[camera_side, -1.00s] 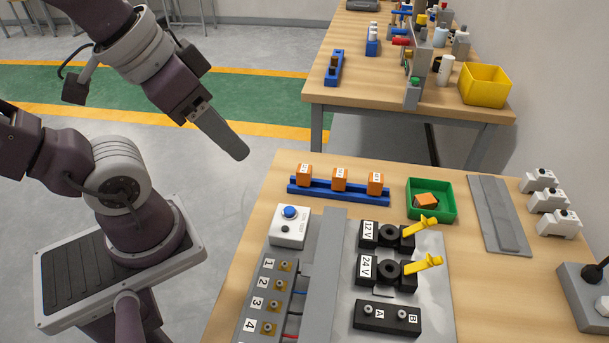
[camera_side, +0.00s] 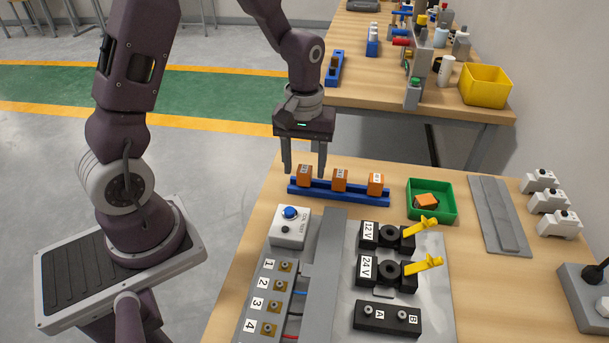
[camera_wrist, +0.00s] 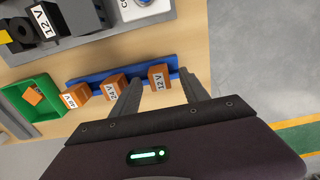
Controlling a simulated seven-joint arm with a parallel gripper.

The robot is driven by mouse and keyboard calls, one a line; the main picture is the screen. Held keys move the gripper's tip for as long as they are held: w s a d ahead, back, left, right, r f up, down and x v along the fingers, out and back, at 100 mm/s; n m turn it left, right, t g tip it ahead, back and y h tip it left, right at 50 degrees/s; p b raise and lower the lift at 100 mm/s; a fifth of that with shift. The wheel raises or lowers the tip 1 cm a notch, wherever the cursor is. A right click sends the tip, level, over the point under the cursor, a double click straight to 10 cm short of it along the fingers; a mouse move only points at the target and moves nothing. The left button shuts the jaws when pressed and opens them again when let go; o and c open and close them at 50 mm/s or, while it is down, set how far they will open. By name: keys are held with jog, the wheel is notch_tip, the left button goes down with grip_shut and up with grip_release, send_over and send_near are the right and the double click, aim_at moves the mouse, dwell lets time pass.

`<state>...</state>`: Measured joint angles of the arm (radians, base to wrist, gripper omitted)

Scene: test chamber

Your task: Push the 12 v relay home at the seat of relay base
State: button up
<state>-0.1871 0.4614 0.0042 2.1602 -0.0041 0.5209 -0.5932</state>
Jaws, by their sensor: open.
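The 12 V relay (camera_wrist: 159,77) is an orange block, its label readable in the wrist view. It stands upright at one end of a blue rail (camera_wrist: 92,76), the left end in the side view (camera_side: 304,176). My gripper (camera_side: 304,173) is open and pointing down, one finger on each side of this relay; contact cannot be told. The fingers also flank it in the wrist view (camera_wrist: 160,80). The black relay base marked 12V (camera_side: 382,236), with a round black part and a yellow lever (camera_side: 421,227), is on the grey panel; part of it shows in the wrist view (camera_wrist: 38,24).
Two more orange relays (camera_side: 340,180) (camera_side: 376,184) share the rail. A green bin (camera_side: 431,213) holds another orange block. A 24V base (camera_side: 387,271) sits in front of the 12V one. A white blue-button box (camera_side: 290,227) and grey duct (camera_side: 322,270) stand left of the bases.

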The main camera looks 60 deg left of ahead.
aim_at(306, 169)
jog(key=shift+f, duration=0.85)
grip_shut()
notch_tip(306, 169, up, 10)
jog(key=shift+w+d+f, duration=0.15)
jog(key=shift+f, duration=0.1)
jog(key=w+d, duration=0.2)
jog(key=d, duration=0.8)
jog(key=w+d, duration=0.2)
jog(key=d, duration=0.9)
jog(key=shift+r, duration=0.45)
jog(key=shift+w, duration=0.1)
